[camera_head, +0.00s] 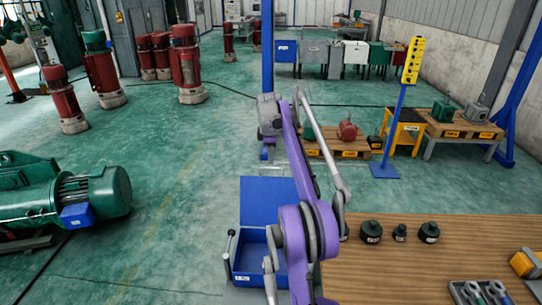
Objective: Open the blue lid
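The blue box (248,280) stands low in the middle of the view, left of the wooden table. Its blue lid (268,200) shows as a broad panel raised at the back, and part of the inside shows below it. My purple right arm reaches up past the box and hides its right side. The grey end of that arm, with my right gripper (270,128), is above and beyond the lid, apart from it. The fingers are too small to tell open from shut. I do not make out my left gripper.
A wooden table (430,265) with several black weights is at the right. A green motor unit (90,200) lies at the left. A yellow control box (413,60) on a blue post stands behind the table. The green floor left of the box is clear.

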